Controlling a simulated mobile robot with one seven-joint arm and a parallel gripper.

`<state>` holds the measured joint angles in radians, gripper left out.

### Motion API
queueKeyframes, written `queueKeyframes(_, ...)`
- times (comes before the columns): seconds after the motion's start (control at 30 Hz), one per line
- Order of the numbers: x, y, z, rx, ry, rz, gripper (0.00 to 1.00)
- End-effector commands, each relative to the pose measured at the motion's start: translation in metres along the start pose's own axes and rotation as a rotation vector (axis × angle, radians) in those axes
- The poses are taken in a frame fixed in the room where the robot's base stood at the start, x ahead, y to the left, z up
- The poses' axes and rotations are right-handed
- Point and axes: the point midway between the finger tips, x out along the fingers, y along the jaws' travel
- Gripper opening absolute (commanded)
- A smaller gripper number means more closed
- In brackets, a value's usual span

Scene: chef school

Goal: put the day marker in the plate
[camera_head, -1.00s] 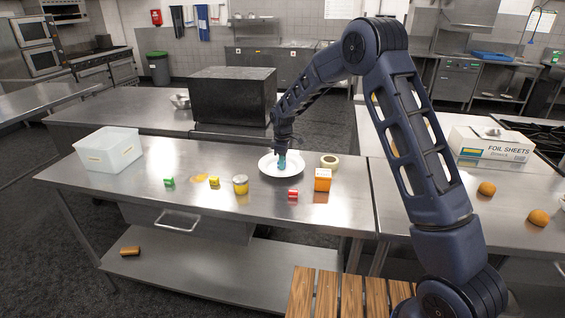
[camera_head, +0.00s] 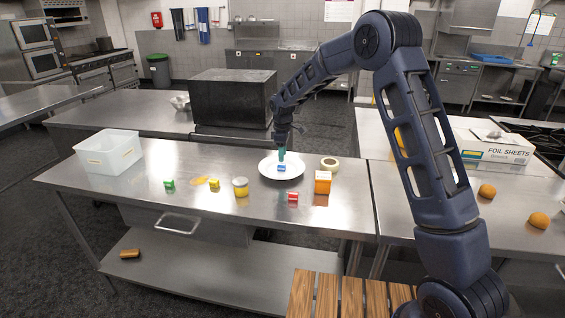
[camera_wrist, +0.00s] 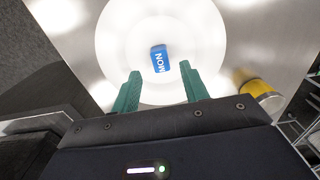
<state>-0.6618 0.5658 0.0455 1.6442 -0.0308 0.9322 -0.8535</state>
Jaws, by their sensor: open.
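The day marker (camera_wrist: 159,62), a small blue block with "MON" in white, lies in the white plate (camera_wrist: 212,38). In the head view the blue marker (camera_head: 281,168) sits near the middle of the plate (camera_head: 265,172) on the steel table. My gripper (camera_head: 282,157) is above the plate, just over the marker. In the wrist view its green fingers (camera_wrist: 160,75) are apart with nothing between them, and the marker lies beyond their tips, clear of both.
Green (camera_head: 169,184), yellow (camera_head: 214,183) and red (camera_head: 293,196) blocks, a yellow jar (camera_head: 240,187), an orange box (camera_head: 323,182) and a tape roll (camera_head: 329,163) stand around the plate. A clear bin (camera_head: 108,152) is at the left end.

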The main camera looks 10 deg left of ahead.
Motion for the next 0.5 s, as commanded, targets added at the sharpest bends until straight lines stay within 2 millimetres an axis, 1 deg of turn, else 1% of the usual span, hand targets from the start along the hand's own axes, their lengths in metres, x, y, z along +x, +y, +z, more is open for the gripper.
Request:
queueKeyframes(0.03, -0.011, 0.001, 0.000, 0.001, 0.003, 0.003, 0.45)
queueKeyframes(0.2, -0.040, 0.000, 0.000, 0.001, 0.002, 0.001, 0.45)
queueKeyframes(0.33, -0.055, 0.000, 0.000, 0.001, 0.002, 0.001, 0.45)
queueKeyframes(0.5, -0.064, 0.000, 0.000, 0.001, 0.001, 0.000, 0.45)
